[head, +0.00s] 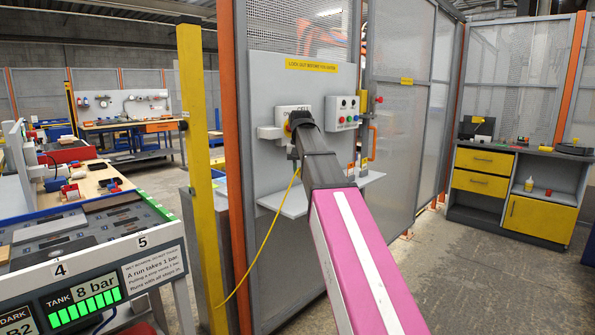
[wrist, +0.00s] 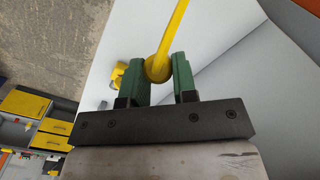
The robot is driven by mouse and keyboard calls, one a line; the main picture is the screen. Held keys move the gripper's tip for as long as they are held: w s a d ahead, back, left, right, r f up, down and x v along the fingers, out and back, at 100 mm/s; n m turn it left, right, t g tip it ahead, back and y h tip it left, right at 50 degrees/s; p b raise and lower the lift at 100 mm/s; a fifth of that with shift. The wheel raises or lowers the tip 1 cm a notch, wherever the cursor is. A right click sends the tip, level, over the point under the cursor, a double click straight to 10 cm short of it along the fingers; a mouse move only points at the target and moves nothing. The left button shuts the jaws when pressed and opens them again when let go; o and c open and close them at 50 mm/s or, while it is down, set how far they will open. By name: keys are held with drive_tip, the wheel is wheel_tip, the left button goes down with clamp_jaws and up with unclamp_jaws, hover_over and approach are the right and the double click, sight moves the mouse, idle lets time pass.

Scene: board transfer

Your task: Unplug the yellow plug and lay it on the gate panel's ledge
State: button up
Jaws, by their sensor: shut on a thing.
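My gripper (head: 294,152) is at the grey gate panel (head: 270,95), just below the white CELL box, with my arm hiding part of the box. In the wrist view its green fingers (wrist: 163,75) are shut on the yellow plug (wrist: 157,69), a round yellow end with its cable running up. In the head view the plug itself is hidden by my arm. Its yellow cable (head: 262,247) hangs from the gripper down toward the floor at the left. I cannot tell whether the plug is in a socket. The gate panel's ledge (head: 290,203) is a grey shelf below the gripper, partly behind my arm.
A white control box (head: 342,112) with several buttons is right of the gripper. Small items stand on the ledge's right end. A yellow post (head: 197,130) stands at the left. A workbench (head: 520,150) is at the far right. The floor between is clear.

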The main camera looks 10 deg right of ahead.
idle(0.4)
drive_tip(key=shift+f, duration=3.6)
drive_tip(key=o, duration=1)
drive_tip(key=shift+r, duration=0.1)
wheel_tip(320, 180, up, 7)
drive_tip(key=shift+r, duration=0.2)
